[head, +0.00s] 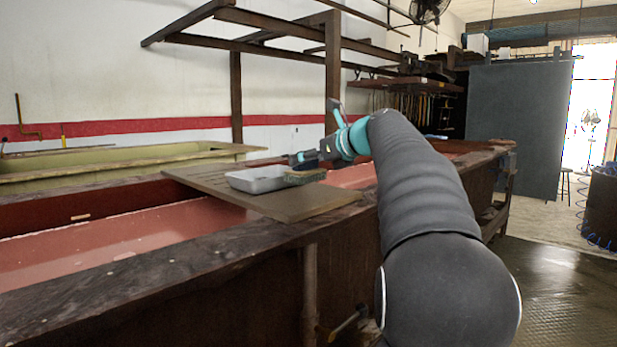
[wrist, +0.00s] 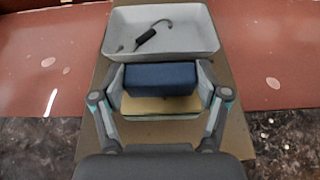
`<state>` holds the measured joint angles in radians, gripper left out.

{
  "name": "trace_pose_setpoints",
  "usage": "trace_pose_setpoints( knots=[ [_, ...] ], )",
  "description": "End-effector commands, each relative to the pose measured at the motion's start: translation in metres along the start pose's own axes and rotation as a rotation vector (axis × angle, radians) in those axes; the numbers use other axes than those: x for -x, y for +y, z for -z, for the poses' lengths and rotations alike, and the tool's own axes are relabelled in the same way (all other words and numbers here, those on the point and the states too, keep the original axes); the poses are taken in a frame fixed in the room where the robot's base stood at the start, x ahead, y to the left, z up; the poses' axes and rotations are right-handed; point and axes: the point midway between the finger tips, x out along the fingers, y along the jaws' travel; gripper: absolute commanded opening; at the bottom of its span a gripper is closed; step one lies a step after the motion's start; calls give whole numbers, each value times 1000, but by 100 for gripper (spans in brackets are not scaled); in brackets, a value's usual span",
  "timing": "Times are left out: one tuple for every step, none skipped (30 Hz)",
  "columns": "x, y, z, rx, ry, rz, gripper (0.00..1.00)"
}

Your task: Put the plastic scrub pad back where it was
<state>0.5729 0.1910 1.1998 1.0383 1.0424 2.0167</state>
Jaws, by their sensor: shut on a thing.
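My gripper (wrist: 160,86) is shut on a dark blue block-shaped pad, which I take as the plastic scrub pad (wrist: 160,76). The pad spans the gap between the two fingers. In the head view my gripper (head: 305,157) is over the board, with the pad small and partly hidden there. A yellowish flat pad (wrist: 160,105) shows just below the blue one in the wrist view; it lies on the board beside the tray in the head view (head: 304,178). Whether the blue pad touches it, I cannot tell.
A pale tray (wrist: 203,38) holds a dark-handled hooked tool (wrist: 147,36), on a brown board (head: 300,208). The board bridges a long reddish trough (head: 130,236) with dark wooden edges. A wooden rack frame (head: 334,80) stands behind. Bare board shows right of the tray.

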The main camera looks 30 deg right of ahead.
Motion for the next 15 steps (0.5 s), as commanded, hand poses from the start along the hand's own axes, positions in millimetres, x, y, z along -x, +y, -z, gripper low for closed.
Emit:
trace_pose_setpoints(
  knots=[
    [-2, 0, 5, -1, 0, 0, 31],
    [-3, 0, 9, -2, 1, 0, 31],
    [-5, 0, 14, -2, 0, 0, 31],
    [-6, 0, 18, -3, 0, 0, 31],
    [-8, 0, 22, -3, 1, -1, 31],
    [-10, 0, 28, -2, 1, -1, 31],
    [-11, 0, 31, -1, 1, -1, 31],
    [-12, 0, 34, -2, 1, -1, 31],
    [-12, 0, 36, -1, 0, 0, 31],
    [-12, 0, 36, 0, -1, 0, 31],
    [-12, 0, 36, 0, -1, 0, 31],
    [-12, 0, 35, 1, -1, 0, 31],
    [-12, 0, 35, 1, -1, 0, 31],
    [-12, 0, 35, 1, -1, 0, 31],
    [-12, 0, 35, 0, -1, 0, 31]
  ],
)
